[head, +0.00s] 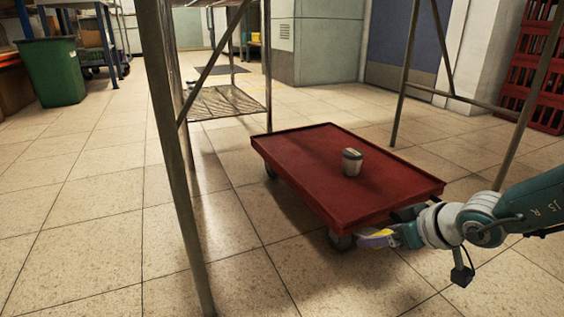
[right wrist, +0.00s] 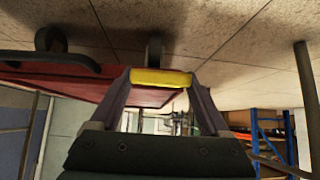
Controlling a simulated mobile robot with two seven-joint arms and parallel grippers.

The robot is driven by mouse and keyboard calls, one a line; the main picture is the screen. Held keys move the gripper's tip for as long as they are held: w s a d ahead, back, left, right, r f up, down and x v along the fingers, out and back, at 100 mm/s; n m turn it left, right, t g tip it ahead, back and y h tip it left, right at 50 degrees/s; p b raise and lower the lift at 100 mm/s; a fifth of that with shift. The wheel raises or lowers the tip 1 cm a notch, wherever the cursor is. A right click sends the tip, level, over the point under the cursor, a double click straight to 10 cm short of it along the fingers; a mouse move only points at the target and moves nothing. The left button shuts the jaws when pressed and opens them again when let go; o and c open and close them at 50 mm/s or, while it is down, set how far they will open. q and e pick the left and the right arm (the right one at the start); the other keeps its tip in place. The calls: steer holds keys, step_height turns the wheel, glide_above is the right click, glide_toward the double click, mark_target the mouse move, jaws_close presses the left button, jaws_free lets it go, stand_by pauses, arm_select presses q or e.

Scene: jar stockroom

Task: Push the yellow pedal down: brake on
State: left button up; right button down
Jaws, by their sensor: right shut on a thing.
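The yellow pedal (right wrist: 160,77) is at the end of the red trolley (head: 325,165), by a wheel and below the deck's edge. In the right wrist view, where the floor is at the top, it lies between my right gripper's (right wrist: 160,85) two fingertips, which are shut on it. In the head view my right gripper (head: 372,240) is low at the trolley's near right corner, and a bit of yellow shows at its fingers. I cannot tell whether the pedal is up or down. My left gripper is not in view.
A small grey jar (head: 352,162) with a pale lid stands on the deck. Thin metal rack posts (head: 172,150) stand left of the trolley and others behind it. Red crates (head: 535,70) are stacked at the far right. A green bin (head: 52,72) stands far left.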

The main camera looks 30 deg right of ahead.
steer(key=shift+f, duration=0.15)
steer(key=shift+s+f, duration=0.1)
steer(key=shift+f, duration=0.05)
steer(key=shift+f+t, duration=0.15)
steer(key=shift+t, duration=0.45)
steer(key=shift+s, duration=0.1)
jaws_free()
